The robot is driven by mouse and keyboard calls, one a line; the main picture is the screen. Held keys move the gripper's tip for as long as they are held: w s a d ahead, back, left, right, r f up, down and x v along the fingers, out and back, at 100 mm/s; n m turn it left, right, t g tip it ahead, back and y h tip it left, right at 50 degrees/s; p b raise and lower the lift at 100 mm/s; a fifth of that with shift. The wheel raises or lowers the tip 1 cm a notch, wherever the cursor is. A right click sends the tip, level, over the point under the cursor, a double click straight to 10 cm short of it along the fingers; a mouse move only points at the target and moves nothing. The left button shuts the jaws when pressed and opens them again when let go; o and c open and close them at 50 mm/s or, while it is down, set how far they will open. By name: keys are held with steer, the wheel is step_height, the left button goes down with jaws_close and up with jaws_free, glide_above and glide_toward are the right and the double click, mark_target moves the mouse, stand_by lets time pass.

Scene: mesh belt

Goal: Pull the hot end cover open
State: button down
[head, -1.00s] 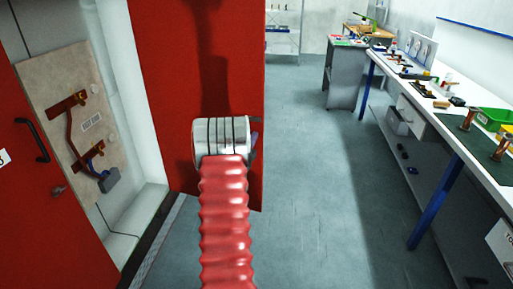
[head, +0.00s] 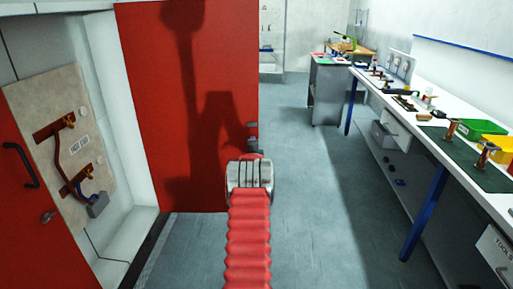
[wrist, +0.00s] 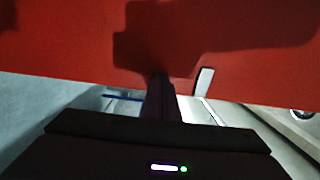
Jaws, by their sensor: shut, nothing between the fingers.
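The red cover (head: 150,100) stands swung out from the white-framed opening at the left of the head view, its broad face towards me. In the wrist view the red cover (wrist: 60,45) fills the upper part. My gripper (head: 252,138) is at the cover's right edge in the head view, partly hidden behind my own arm. In the wrist view my gripper (wrist: 159,82) is a dark, narrow shape in front of the cover's edge. It is shut and empty. Whether it touches the cover cannot be told.
A beige board (head: 35,110) with pipes and a small label is in the opening. A red panel with a black handle (head: 24,160) is at far left. A white workbench (head: 455,155) with tools runs along the right. The grey floor (head: 310,190) between is clear.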

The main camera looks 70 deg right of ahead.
steer(key=shift+w+d, duration=0.2)
steer(key=shift+d, duration=0.2)
steer(key=shift+s, duration=0.1)
steer(key=shift+a, duration=0.15)
steer(key=v, duration=1.3)
steer(key=shift+s+a, duration=0.25)
stand_by(0.9)
